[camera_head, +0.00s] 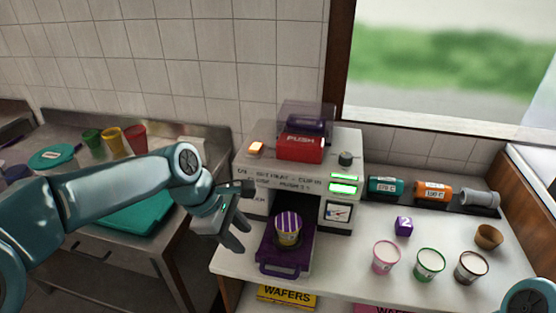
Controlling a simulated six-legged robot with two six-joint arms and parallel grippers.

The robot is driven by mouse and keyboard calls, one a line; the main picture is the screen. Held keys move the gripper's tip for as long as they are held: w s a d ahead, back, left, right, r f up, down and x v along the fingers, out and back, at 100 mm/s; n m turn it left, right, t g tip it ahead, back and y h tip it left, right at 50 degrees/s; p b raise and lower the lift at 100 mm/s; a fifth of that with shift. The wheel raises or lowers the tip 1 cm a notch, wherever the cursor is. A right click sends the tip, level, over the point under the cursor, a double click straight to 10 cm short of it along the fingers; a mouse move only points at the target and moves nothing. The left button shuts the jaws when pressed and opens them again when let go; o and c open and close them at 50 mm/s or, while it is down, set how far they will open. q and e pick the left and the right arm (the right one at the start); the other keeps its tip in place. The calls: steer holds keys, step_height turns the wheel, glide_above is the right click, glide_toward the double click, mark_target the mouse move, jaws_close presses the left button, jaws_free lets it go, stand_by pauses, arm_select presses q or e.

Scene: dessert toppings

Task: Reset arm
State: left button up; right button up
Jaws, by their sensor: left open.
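My left arm comes in from the left, and its gripper (238,236) is open and empty in front of the machine, just left of the striped cup. The purple and white striped cup (288,231) stands upright on a purple tray (270,257) under the white dispensing machine (300,165). The fingers look apart from the cup. At the lower right corner a rounded blue-grey part of my own body shows; my right gripper does not show.
Pink (386,257), green (429,265) and dark-rimmed (471,267) cups stand on the white counter with a purple cube (403,227) and a brown cup (488,237). Canisters (433,191) lie along the back. A metal table (80,235) with a teal tray (140,212) and colored cups is left.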

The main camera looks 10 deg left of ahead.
arm_select(q)
steer(key=s+d+f+m, duration=0.2)
steer(key=s+f+m, duration=0.3)
steer(key=f, duration=0.6)
steer(key=s+d+f+m+g, duration=0.1)
steer(key=s+f+m, duration=0.4)
steer(key=f, duration=0.7)
steer(key=s+d+f+m, duration=0.3)
steer(key=s+f+m, duration=0.2)
steer(key=s+f, duration=0.3)
step_height(320, 180, down, 4)
steer(key=shift+s+m+g+y, duration=0.25)
steer(key=shift+m+g+y, duration=0.05)
steer(key=shift+m+g, duration=0.1)
